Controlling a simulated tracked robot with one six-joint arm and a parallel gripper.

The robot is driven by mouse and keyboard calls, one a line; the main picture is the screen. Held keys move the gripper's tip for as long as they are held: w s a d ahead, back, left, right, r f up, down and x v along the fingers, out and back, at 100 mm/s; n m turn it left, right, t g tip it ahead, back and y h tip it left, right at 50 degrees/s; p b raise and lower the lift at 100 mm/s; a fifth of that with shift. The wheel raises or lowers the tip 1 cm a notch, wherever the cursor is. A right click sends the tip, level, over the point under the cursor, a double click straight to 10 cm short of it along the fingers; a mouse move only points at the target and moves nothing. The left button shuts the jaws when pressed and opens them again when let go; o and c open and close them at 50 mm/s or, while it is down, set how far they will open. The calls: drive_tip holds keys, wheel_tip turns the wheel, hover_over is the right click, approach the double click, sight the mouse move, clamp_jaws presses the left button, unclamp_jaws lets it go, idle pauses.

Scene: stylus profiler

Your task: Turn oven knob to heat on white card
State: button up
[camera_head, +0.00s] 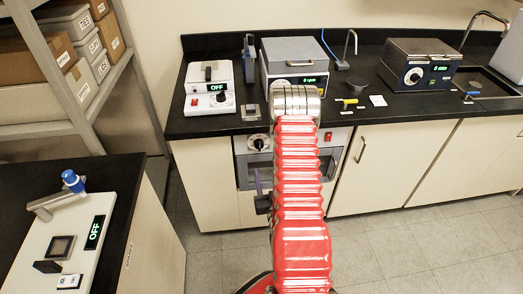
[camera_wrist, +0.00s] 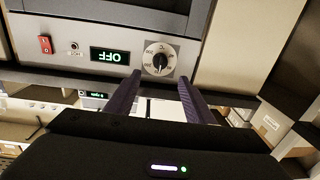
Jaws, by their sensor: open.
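The oven (camera_head: 243,172) is built in under the black counter, partly hidden by my red arm. Its dark round knob (camera_head: 258,142) sits at the panel's left and also shows in the upside-down wrist view as a dial (camera_wrist: 158,60) on a pale plate with markings. The oven display (camera_wrist: 110,56) reads OFF. My gripper (camera_wrist: 160,76) is open, its two purple fingers apart and empty, pointing toward the knob. I cannot tell whether they touch it. A small white card (camera_head: 378,100) lies on the counter; its writing is too small to read.
A red switch (camera_wrist: 45,44) is on the oven panel. A white hotplate (camera_head: 208,100) and a grey-lidded device (camera_head: 293,52) stand on the counter, with a blue bath (camera_head: 420,65) farther right. A profiler (camera_head: 68,245) stands on the left bench. The floor at right is clear.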

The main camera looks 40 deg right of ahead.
sight(260, 149)
drive_tip(key=x, duration=1.3)
drive_tip(key=shift+a, duration=0.1)
drive_tip(key=shift+c, duration=0.6)
drive_tip(key=shift+s, duration=0.1)
drive_tip(key=c, duration=0.9)
